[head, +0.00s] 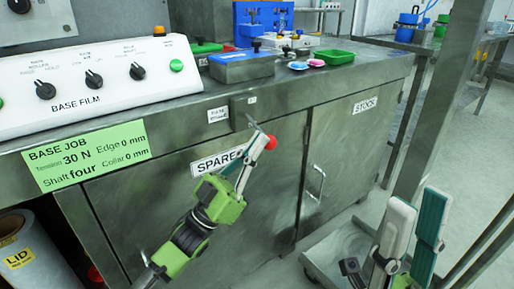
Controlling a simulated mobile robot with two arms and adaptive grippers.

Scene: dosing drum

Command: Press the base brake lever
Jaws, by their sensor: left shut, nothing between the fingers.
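The base brake lever is a thin rod ending in a red ball knob (271,142). It comes from a grey bracket (243,112) on the front edge of the steel bench, beside a small label (217,114) that seems to read base brake. My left gripper (257,139) is shut and empty. Its fingertips are right beside the knob, on its left, and overlap the rod in the picture; I cannot tell whether they touch. My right gripper (418,203) is open and empty at the lower right, away from the lever.
The steel cabinet front has a door labelled SPARES (218,161) and a STOCK door with a handle (315,182). The BASE FILM control panel (88,76) and a green job card (86,155) are at left. A grey post (440,110) stands near my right gripper.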

